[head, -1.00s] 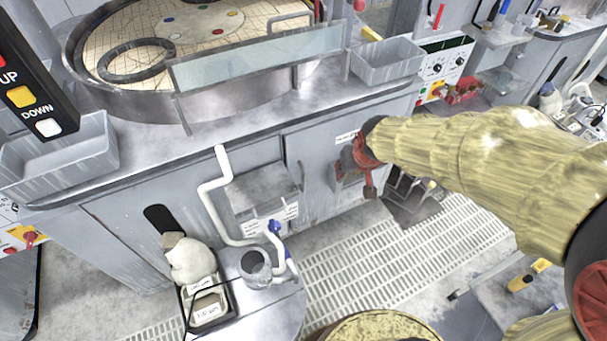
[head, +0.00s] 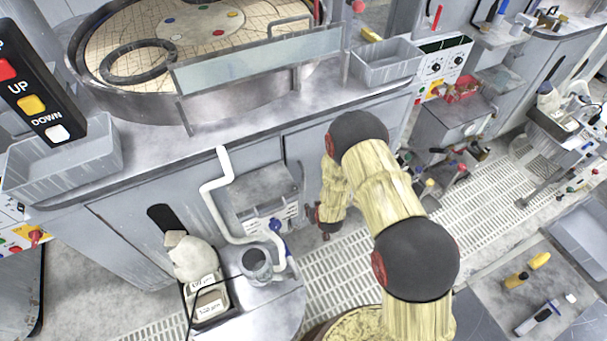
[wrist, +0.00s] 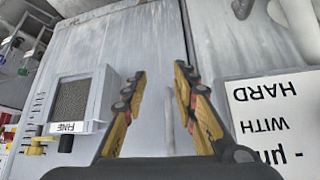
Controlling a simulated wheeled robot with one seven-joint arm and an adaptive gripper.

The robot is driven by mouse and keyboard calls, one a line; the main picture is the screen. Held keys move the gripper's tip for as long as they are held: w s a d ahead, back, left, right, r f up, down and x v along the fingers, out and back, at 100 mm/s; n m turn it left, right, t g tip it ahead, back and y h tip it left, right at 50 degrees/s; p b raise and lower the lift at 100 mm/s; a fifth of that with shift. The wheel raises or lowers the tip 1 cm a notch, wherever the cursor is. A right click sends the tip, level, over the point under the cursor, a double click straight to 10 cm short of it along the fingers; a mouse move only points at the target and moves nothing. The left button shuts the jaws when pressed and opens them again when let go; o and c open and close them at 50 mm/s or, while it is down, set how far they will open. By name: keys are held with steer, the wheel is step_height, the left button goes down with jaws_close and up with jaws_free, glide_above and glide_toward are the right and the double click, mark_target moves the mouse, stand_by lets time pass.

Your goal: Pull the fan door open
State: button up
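A grey cabinet door (head: 306,145), apparently the fan door, is in the machine front below the right part of the worktop. My arm hides much of it in the head view. In the wrist view its scuffed grey panel (wrist: 105,45) ends at a vertical seam on the right. My gripper (wrist: 160,72) is open, its two fingers spread before the panel. A slim vertical bar, perhaps a handle, shows between them near the right finger. I cannot tell whether anything touches. In the head view my gripper (head: 320,217) is low by the door's bottom. The door looks closed.
A grey box (head: 262,185) with a white pipe (head: 208,200) is left of the door. A round stand with a mug (head: 257,263) and a bag (head: 190,255) is close in front. Grated floor (head: 350,270) lies right of it. A "FINE" label (wrist: 68,127) shows in the wrist view.

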mark_target(304, 177)
steer(key=w+a+r+t, duration=0.1)
steer(key=w+r+t, duration=0.1)
steer(key=w+t, duration=0.1)
steer(key=w+a+r+t+y, duration=0.1)
steer(key=w+r+t, duration=0.1)
steer(key=w, duration=0.3)
steer(key=w+a+r+t+y+b, duration=0.1)
steer(key=w+r+t, duration=0.1)
steer(key=w+t, duration=0.2)
steer(key=shift+w+a+r+t, duration=0.1)
steer(key=shift+a+r+t, duration=0.1)
steer(key=shift+a+t, duration=0.3)
steer(key=shift+d, duration=0.15)
steer(key=shift+c, duration=1.3)
steer(key=c, duration=0.4)
jaws_close()
